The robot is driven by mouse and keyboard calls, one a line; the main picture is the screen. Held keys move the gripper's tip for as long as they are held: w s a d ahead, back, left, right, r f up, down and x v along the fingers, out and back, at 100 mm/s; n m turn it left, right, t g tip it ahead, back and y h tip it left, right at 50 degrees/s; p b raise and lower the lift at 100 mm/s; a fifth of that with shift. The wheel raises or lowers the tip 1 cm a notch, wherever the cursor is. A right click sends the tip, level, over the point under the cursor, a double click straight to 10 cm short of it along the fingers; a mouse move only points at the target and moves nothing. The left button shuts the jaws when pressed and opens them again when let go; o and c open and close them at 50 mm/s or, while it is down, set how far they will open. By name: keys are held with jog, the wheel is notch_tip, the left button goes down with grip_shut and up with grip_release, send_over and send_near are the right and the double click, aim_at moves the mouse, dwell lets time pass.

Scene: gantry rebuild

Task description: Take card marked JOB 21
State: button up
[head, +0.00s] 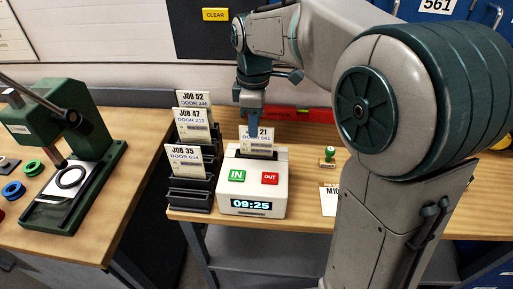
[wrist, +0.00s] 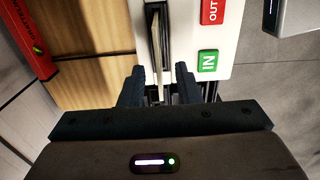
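The card marked JOB 21 (head: 260,147) stands upright in the slot on top of the white time clock (head: 236,196). Its "JOB" lettering is partly hidden by my gripper (head: 252,128), which points down at the card's top from above. In the wrist view, my gripper (wrist: 159,86) has its two dark fingers apart. The thin edge of the card (wrist: 156,62) lies between them, with a gap showing on each side. The clock (wrist: 222,30) shows there with its IN and OUT buttons.
A black rack left of the clock holds cards JOB 52 (head: 194,98), JOB 47 (head: 190,125) and JOB 35 (head: 184,160). A red level (head: 305,114) lies behind. A small stamp (head: 327,156) stands to the right. A green press (head: 62,150) stands on the left bench.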

aim_at(257, 149)
jog(key=f, duration=0.4)
jog(key=shift+d+f, duration=0.25)
jog(key=shift+c, duration=0.3)
grip_shut()
